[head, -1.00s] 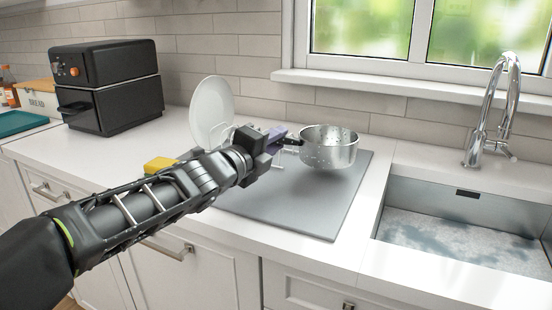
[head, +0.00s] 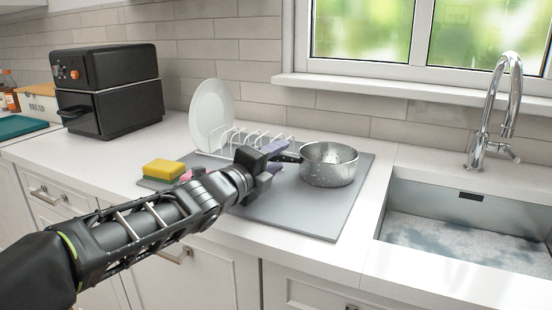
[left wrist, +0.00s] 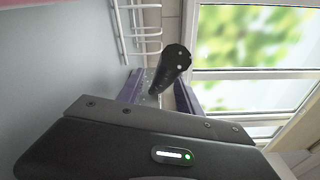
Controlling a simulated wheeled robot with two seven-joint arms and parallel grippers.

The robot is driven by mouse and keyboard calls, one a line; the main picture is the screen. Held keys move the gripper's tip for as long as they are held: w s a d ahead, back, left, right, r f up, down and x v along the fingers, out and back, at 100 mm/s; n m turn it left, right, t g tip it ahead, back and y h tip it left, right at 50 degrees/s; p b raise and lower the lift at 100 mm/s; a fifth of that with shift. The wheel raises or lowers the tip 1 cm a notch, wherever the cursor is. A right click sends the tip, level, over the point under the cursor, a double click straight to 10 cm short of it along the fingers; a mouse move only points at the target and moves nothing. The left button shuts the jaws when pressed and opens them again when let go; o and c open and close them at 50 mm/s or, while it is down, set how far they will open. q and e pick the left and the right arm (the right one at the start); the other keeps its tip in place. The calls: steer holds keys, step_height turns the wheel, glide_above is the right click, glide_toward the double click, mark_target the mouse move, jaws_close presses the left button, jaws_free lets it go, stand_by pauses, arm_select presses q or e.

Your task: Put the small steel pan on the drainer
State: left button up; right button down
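The small steel pan (head: 328,172) sits upright, resting on the right part of the grey drainer mat (head: 290,222). Water drops show on its wall. Its black handle (head: 290,156) points left toward my left gripper (head: 276,157). The gripper's purple fingers are spread apart, with the handle between them. In the left wrist view the handle's round end (left wrist: 176,62) stands between the two fingers (left wrist: 160,95), which look clear of it. Most of the pan is hidden there. My right gripper is out of view.
A white wire rack (head: 245,137) holding a white plate (head: 212,112) stands behind the gripper. A yellow sponge (head: 164,170) lies left of it. The sink (head: 462,225) and tap (head: 490,115) are at right. A black air fryer (head: 108,90) stands at back left.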

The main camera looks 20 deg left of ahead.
arm_select(q)
steer(key=shift+r, duration=0.15)
steer(key=s+p, duration=0.1)
steer(key=s, duration=0.2)
steer(key=s+a+p, duration=0.1)
steer(key=s, duration=0.3)
steer(key=s+a+p, duration=0.1)
steer(key=s, duration=0.3)
steer(key=shift+r, duration=0.2)
steer(key=shift+s+f, duration=0.15)
steer(key=shift+s, duration=0.25)
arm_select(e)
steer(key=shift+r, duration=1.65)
arm_select(q)
steer(key=shift+a, duration=0.1)
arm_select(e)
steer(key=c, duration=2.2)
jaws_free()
